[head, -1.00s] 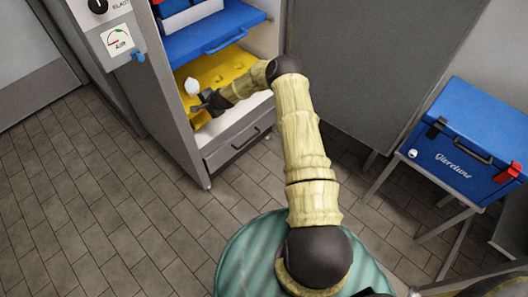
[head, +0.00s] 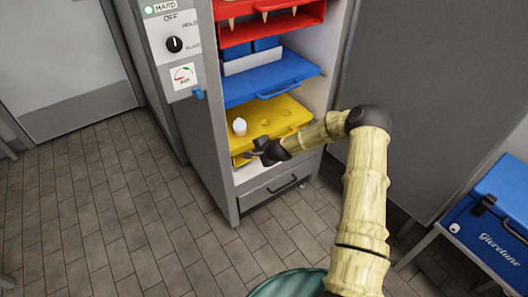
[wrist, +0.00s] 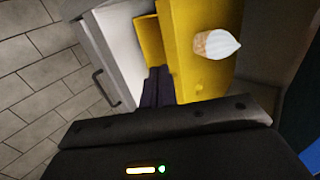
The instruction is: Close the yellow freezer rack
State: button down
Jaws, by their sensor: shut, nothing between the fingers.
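The yellow freezer rack (head: 277,117) is a flat tray with round holes, low in the open grey freezer cabinet. One cone with a white top (head: 239,126) stands in its left part. In the wrist view, the yellow rack (wrist: 192,78) runs up the middle, and the white-topped cone (wrist: 215,44) appears in it. My gripper (head: 250,153) is at the rack's front side, close below the cone. Its dark fingers (wrist: 158,86) are together and empty, close against the yellow front; I cannot tell whether they touch it. My gripper and forearm hide part of the rack's front.
A blue rack (head: 240,92) with a handle is just above, and a red rack (head: 270,30) with cones is higher. A grey drawer (head: 280,185) is below. The cabinet's side wall (head: 212,140) stands at left. A blue cooler box (head: 492,222) is on a stand at right.

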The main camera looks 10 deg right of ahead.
jog(key=v, duration=0.4)
jog(key=shift+s+d+r, duration=0.1)
jog(key=shift+d+r, duration=0.05)
jog(key=shift+d, duration=0.25)
jog(key=s+r+n+g+h, duration=0.15)
jog(key=s+r+n, duration=0.35)
jog(key=s, duration=0.6)
jog(key=s+d+r+n+g+h, duration=0.1)
jog(key=s+r+n+g, duration=0.25)
jog(key=s+r, duration=0.6)
jog(key=s+r+n+g+h, duration=0.1)
jog(key=s+r+n, duration=0.35)
jog(key=s, duration=0.85)
jog(key=w+p+v, duration=0.2)
jog(key=p+v, duration=0.7)
jog(key=w+r+p+v, duration=0.1)
jog(key=w+p+v, duration=0.1)
jog(key=p+v, duration=0.6)
jog(key=shift+w+r+p, duration=0.2)
jog(key=shift+r+p, duration=0.15)
jog(key=shift+p, duration=0.75)
